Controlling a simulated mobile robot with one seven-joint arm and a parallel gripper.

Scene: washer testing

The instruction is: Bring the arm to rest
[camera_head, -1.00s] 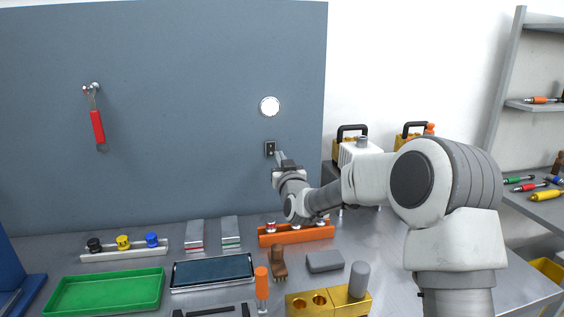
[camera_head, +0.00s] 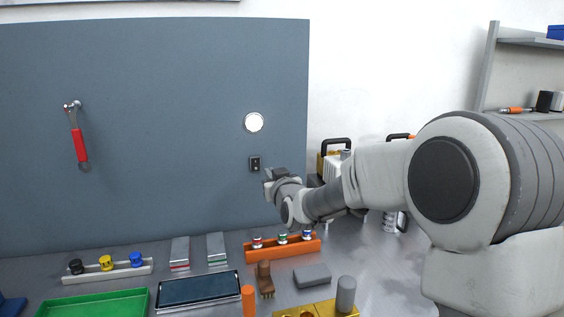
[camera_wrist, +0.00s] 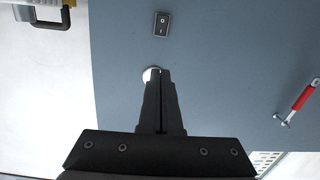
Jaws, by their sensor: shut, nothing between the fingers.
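My arm reaches in from the right side of the head view. My gripper (camera_head: 268,175) is in front of the grey-blue panel (camera_head: 150,130), a little below and right of a small dark rocker switch (camera_head: 255,164). In the wrist view my gripper (camera_wrist: 161,72) has its two dark fingers together with nothing between them. The switch (camera_wrist: 161,25) shows beyond the fingertips there, apart from them. A round white light (camera_head: 254,122) is on the panel above the switch; the fingertips partly cover it in the wrist view (camera_wrist: 149,74).
A red-handled wrench (camera_head: 79,140) hangs on the panel. Below my arm, an orange rack (camera_head: 283,250), a green tray (camera_head: 95,305), a dark flat tray (camera_head: 198,289) and a grey block (camera_head: 312,275) crowd the bench. Black-handled cases stand behind the arm. Open air lies left of the gripper.

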